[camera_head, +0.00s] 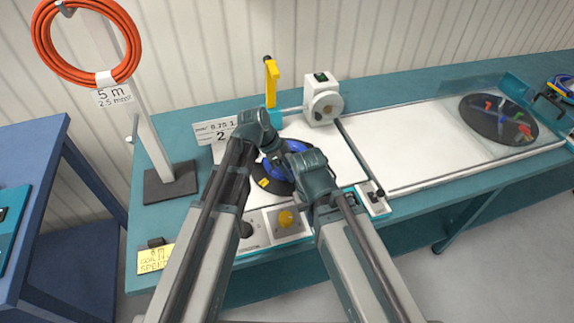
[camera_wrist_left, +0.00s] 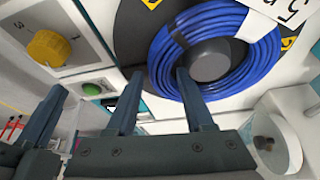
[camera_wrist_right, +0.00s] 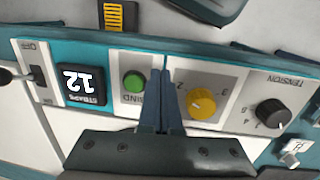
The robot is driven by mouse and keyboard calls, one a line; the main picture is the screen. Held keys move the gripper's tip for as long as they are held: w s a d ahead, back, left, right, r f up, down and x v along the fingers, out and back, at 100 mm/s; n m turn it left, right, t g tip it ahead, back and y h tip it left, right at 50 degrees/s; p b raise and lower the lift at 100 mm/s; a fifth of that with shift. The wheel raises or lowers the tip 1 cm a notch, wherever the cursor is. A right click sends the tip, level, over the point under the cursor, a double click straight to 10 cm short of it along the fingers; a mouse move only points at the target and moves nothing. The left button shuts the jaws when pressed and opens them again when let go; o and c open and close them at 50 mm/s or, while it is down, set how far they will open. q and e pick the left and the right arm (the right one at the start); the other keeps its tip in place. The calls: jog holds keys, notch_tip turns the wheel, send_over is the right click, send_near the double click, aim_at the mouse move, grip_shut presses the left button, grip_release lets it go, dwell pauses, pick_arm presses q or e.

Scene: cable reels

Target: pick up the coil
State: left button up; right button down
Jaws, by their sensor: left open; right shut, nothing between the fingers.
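The blue cable coil (camera_head: 297,147) lies on a black disc (camera_head: 266,184) of the bench machine, partly covered by my grippers in the head view. In the left wrist view the coil (camera_wrist_left: 233,73) sits around a dark grey hub (camera_wrist_left: 208,62), with a white label at its right. My left gripper (camera_wrist_left: 158,73) is open and empty, its fingertips over the coil's near edge and the disc; contact cannot be told. My right gripper (camera_wrist_right: 160,73) is shut and empty in front of the control panel, between the green button (camera_wrist_right: 134,82) and the yellow knob (camera_wrist_right: 201,103).
An orange coil (camera_head: 41,36) hangs on a post at the left. A yellow-handled lever (camera_head: 271,80) and a white unit (camera_head: 321,98) stand behind the disc. A second dark disc (camera_head: 480,118) lies under a clear cover at the right. White bench surface (camera_head: 400,150) between is clear.

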pick_arm(q)
jog(key=shift+d+f, duration=0.2)
jog(key=shift+f, duration=0.4)
jog(key=shift+r, duration=0.1)
grip_shut()
dwell(0.9)
